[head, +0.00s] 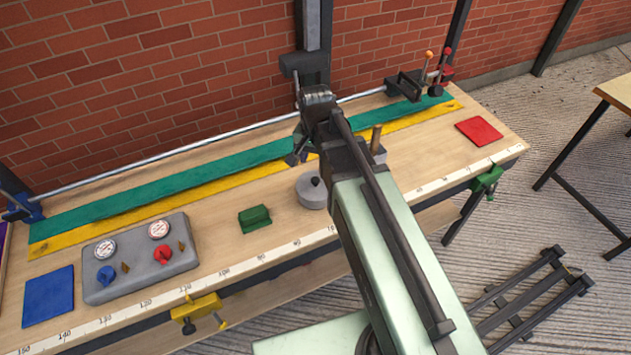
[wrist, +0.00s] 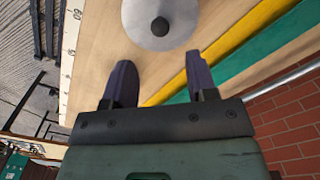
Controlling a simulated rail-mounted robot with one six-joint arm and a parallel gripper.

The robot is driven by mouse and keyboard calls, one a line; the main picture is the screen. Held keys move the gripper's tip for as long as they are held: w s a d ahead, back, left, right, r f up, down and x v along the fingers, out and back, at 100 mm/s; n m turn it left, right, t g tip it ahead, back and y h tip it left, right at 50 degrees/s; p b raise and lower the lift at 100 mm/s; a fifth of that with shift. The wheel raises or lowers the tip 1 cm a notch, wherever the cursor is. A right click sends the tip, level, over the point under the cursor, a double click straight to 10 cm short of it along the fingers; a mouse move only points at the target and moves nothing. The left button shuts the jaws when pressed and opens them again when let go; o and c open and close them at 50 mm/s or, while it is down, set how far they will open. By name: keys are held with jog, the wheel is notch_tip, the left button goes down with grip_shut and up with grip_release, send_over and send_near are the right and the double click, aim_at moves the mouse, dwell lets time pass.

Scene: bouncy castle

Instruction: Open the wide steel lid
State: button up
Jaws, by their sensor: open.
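The wide steel lid (head: 311,196) looks like a low, round grey disc with a small dark knob on top. It sits on the wooden bench, just left of my arm. In the wrist view the lid (wrist: 181,36) is at the top edge, partly cut off, with its knob near the centre. My gripper (wrist: 160,62) is open and empty, its two dark fingers apart and pointing toward the lid. In the head view my gripper (head: 297,158) appears just behind the lid, partly hidden by my wrist. I see no contact with the lid.
A green block (head: 255,218) and a grey gauge panel (head: 141,258) with red and blue knobs stand left of the lid. A grey piece with a wooden peg (head: 376,138) is partly behind my arm. A metal rail (head: 180,153) runs along the back. A red square (head: 479,131) lies right.

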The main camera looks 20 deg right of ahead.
aim_at(315, 179)
notch_tip(315, 179, down, 8)
jog(key=b, duration=0.6)
jog(key=shift+r, duration=0.1)
grip_shut()
jog(key=shift+d, duration=0.1)
